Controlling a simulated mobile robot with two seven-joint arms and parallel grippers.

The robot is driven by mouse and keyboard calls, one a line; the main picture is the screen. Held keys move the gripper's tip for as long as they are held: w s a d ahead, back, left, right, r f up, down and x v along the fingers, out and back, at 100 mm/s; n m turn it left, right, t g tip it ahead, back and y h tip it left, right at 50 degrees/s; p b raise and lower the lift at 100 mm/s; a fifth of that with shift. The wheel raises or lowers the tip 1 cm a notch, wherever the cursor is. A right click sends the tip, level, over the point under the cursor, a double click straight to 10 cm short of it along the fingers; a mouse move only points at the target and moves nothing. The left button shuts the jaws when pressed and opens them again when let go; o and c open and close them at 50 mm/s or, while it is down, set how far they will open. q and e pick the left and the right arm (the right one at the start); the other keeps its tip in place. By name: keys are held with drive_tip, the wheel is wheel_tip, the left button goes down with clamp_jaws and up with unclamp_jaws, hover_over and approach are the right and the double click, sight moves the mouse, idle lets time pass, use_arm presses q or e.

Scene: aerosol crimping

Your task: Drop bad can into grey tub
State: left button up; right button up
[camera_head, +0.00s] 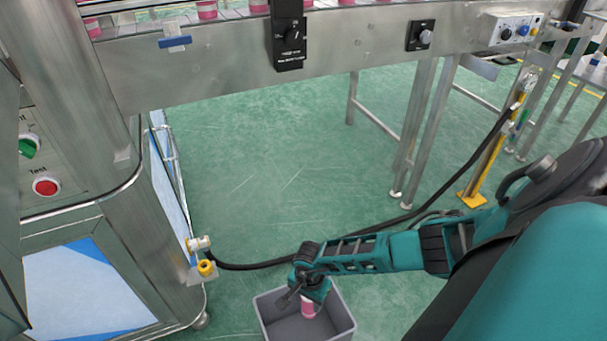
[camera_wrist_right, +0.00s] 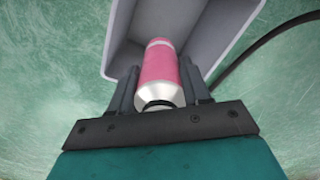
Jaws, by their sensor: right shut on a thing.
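The bad can is a pink can (camera_head: 308,306) with a silver shoulder; it also shows large in the right wrist view (camera_wrist_right: 160,70). My right gripper (camera_head: 312,292) is shut on it, with a finger on each side of the can. The grey tub (camera_head: 341,309) stands on the floor under the gripper, and its wall shows in the right wrist view (camera_wrist_right: 219,42). In the head view the can is over the tub's opening; I cannot tell how far it reaches inside. My left gripper is not in view.
A steel conveyor (camera_head: 190,75) with several pink cans (camera_head: 207,9) runs across the top. A steel machine cabinet with a red button (camera_head: 46,187) stands at left. A black hose (camera_head: 262,265) crosses the green floor behind the tub. The floor between is clear.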

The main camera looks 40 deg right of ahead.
wheel_tip(320, 180, down, 2)
drive_tip(key=shift+b, duration=0.5)
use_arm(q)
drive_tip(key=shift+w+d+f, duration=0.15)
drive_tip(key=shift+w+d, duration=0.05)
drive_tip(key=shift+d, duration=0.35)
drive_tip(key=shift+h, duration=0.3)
use_arm(e)
drive_tip(key=o, duration=1.1)
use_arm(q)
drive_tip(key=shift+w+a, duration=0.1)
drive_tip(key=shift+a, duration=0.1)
